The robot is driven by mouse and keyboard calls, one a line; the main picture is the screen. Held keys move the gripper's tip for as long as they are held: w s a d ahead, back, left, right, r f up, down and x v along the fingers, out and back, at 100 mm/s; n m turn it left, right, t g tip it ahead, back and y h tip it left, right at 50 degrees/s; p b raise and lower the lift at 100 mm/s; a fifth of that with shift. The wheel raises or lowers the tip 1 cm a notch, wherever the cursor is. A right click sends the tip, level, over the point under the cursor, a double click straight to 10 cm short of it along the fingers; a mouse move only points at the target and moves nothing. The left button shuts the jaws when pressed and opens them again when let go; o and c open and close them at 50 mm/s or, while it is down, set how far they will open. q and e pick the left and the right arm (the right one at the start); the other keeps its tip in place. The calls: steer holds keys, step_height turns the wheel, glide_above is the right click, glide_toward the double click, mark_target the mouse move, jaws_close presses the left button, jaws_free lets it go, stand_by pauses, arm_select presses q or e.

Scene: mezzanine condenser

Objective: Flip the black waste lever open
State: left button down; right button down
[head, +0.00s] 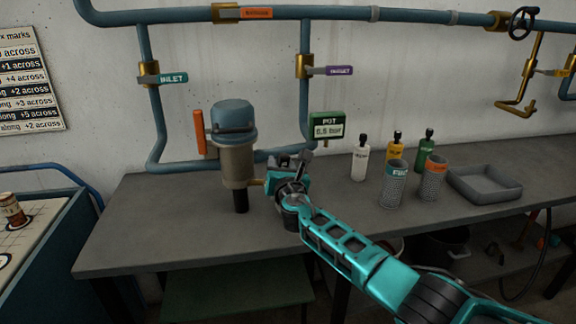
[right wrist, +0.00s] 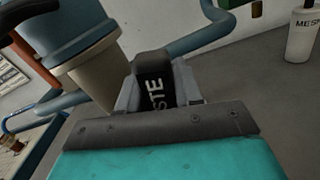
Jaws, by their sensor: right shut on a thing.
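The black waste lever (right wrist: 154,80) shows in the right wrist view, with the white letters "STE" readable on it. It sits between the grey fingers of my right gripper (right wrist: 158,92), which is shut on it. In the head view my right gripper (head: 287,163) is just right of the blue-capped pot (head: 236,160), by a short brass fitting (head: 256,182) on its side. There the gripper hides most of the lever, so I cannot tell its exact angle. My left gripper is not in view.
An orange handle (head: 200,132) stands at the pot's left. Several bottles, two mesh cups and a grey tray (head: 485,185) stand to the right on the grey bench (head: 150,235). Blue pipes (head: 303,110) run along the wall. The bench's front left is clear.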

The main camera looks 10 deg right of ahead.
steer(key=shift+a+r+n+p, duration=0.2)
steer(key=shift+a+n+p, duration=0.2)
steer(key=shift+a+n, duration=0.65)
steer(key=shift+d+n, duration=0.15)
steer(key=shift+n, duration=0.1)
steer(key=c, duration=0.8)
jaws_free()
steer(key=shift+f, duration=0.1)
steer(key=shift+c, duration=0.2)
steer(key=shift+s, duration=0.1)
steer(key=shift+s+p, duration=0.45)
steer(key=shift+s, duration=0.05)
steer(key=s, duration=1.1)
steer(key=shift+s+d+p, duration=0.2)
steer(key=shift+s+p, duration=0.2)
